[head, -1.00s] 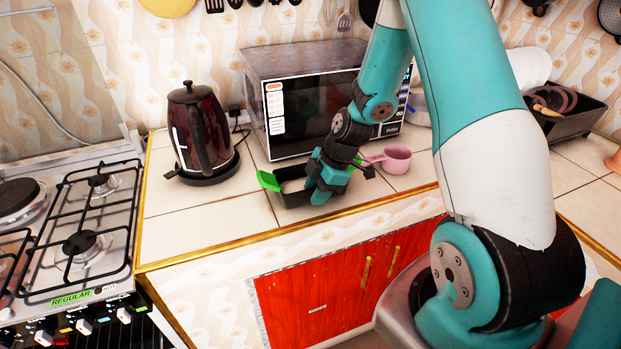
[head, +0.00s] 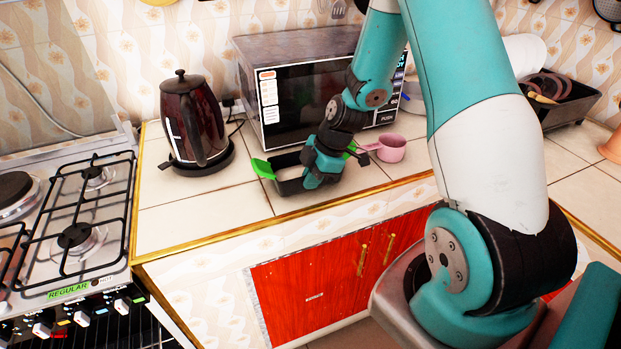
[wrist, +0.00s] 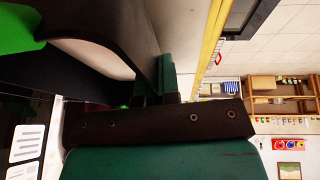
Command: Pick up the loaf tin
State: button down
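The loaf tin (head: 290,187) is dark with a pale inside and green handles. It sits on the tiled counter in front of the microwave. My gripper (head: 318,178) is at the tin's right part and hides some of it. In the wrist view, the tin's wall (wrist: 150,38) runs between the two teal fingers of my gripper (wrist: 156,82). The fingers are close together on the wall, one inside the tin and one outside. The tin's green handle (wrist: 18,30) shows at upper left there. The far right of the tin is mostly hidden in the head view.
A pink cup (head: 391,148) stands right of the tin. The microwave (head: 300,100) is close behind, and a dark red kettle (head: 195,120) stands to the left. A gas stove (head: 70,230) is at far left. Counter tiles (head: 205,207) between stove and tin are clear.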

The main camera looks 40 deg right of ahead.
notch_tip(320, 180, up, 20)
jog(key=shift+f+b, duration=0.25)
jog(key=shift+b, duration=0.15)
dwell(0.7)
